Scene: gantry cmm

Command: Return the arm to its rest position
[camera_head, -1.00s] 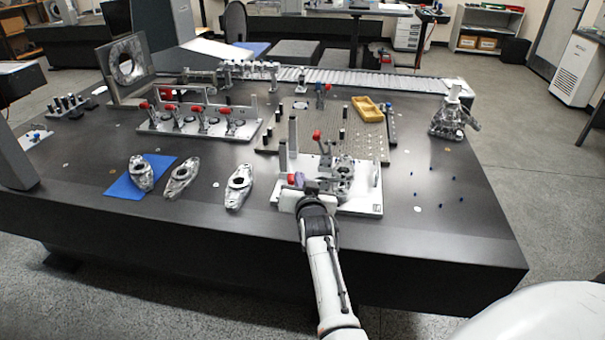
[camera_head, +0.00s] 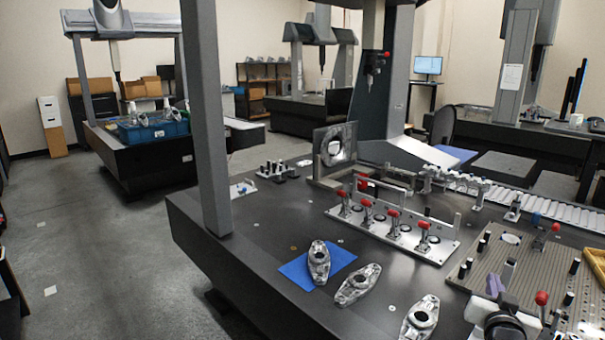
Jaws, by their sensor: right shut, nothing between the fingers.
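My right gripper (camera_head: 498,302) shows at the bottom right edge of the head view, low over the fixture plate, with its white body and dark wrist cut off by the frame. It is shut and nothing shows between its fingers. A small purple piece (camera_head: 494,284) shows just beyond it; I cannot tell whether they touch. A red-knobbed clamp (camera_head: 541,298) stands just right of the gripper. My left gripper is not in view.
On the dark table (camera_head: 262,225) lie several metal castings, one (camera_head: 319,262) on a blue mat (camera_head: 297,271). A fixture with red-handled clamps (camera_head: 395,228) stands behind them. A grey gantry column (camera_head: 206,120) rises at the table's left edge. A perforated plate (camera_head: 480,266) lies right.

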